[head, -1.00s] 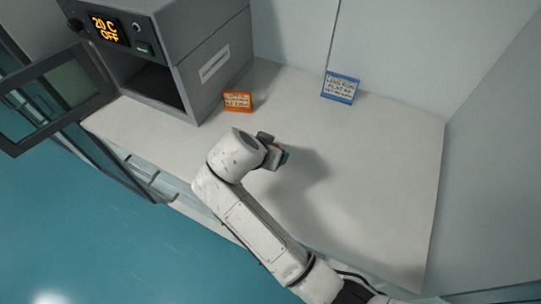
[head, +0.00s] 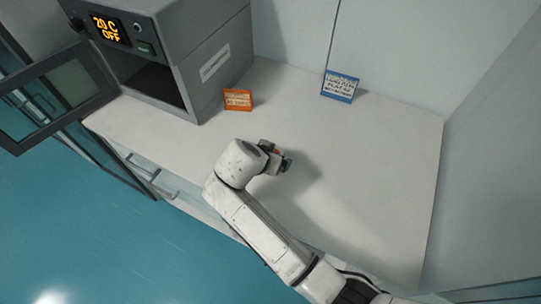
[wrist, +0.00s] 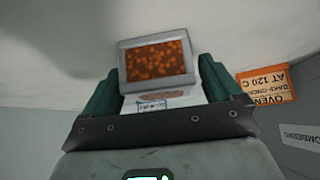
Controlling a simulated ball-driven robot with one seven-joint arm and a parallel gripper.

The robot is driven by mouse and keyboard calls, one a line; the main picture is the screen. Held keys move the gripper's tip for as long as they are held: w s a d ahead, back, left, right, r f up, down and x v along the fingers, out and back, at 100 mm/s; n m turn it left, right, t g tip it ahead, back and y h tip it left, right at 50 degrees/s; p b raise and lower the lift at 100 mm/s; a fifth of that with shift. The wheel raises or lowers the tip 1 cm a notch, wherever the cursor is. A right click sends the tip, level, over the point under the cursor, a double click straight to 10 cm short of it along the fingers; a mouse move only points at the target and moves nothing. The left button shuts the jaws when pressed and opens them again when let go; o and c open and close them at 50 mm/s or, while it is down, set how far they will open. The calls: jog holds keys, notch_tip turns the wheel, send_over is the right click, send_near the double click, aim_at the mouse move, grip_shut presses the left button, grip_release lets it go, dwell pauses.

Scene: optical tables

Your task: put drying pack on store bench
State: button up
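The drying pack (wrist: 157,62) shows in the wrist view as a grey-framed pack with a window of orange beads. It sits between the two teal fingers of my gripper (wrist: 157,80), which press on its sides. In the head view my gripper (head: 277,160) is over the white bench top (head: 370,180), casting a shadow to the right.
A grey oven (head: 185,55) with its door (head: 60,95) open stands at the back left, display reading 20 C OFF. An orange card (head: 238,99) stands beside it. A blue-edged card (head: 340,87) stands near the back wall. The bench's middle and right are clear.

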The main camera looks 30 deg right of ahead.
jog(key=shift+o, duration=0.2)
jog(key=shift+r, duration=0.2)
jog(key=b+v, duration=0.1)
jog(key=v, duration=1)
jog(key=shift+s+a+r, duration=0.25)
jog(key=shift+a, duration=0.1)
